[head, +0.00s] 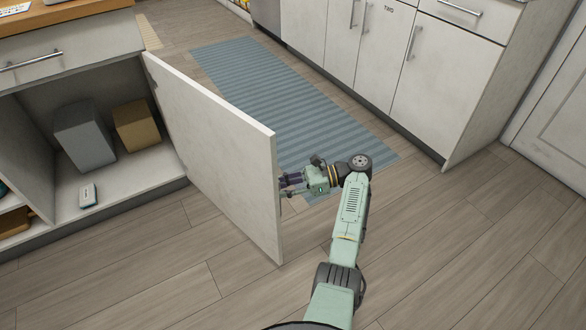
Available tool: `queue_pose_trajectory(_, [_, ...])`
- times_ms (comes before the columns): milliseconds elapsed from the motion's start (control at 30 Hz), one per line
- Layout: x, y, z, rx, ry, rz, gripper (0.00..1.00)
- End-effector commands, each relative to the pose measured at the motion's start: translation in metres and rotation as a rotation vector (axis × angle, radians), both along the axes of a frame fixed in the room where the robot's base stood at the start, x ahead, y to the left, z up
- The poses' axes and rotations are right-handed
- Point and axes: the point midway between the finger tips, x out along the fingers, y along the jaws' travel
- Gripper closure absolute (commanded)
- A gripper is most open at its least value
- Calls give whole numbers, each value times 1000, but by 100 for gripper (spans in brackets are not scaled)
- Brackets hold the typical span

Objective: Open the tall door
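A white cabinet door (222,150) in the head view stands swung well out from the lower cabinet at the left. The cabinet's inside is exposed. My gripper (284,188) is at the door's free edge, on the right side of it, facing the door's outer face. The door hides part of my fingertips and any handle on that face. I cannot tell whether the gripper is open or shut, or whether it touches the door.
Inside the cabinet are a grey box (86,134), a brown box (136,124) and a small white and teal item (88,195). A blue striped rug (270,90) lies on the wood floor. White cabinets (445,85) stand at the back right. The floor at front right is clear.

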Motion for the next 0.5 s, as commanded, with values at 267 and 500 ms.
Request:
queue_pose_trajectory(267, [23, -10, 10, 15, -23, -7, 70])
queue_pose_trajectory(500, [37, -18, 10, 15, -22, -7, 70])
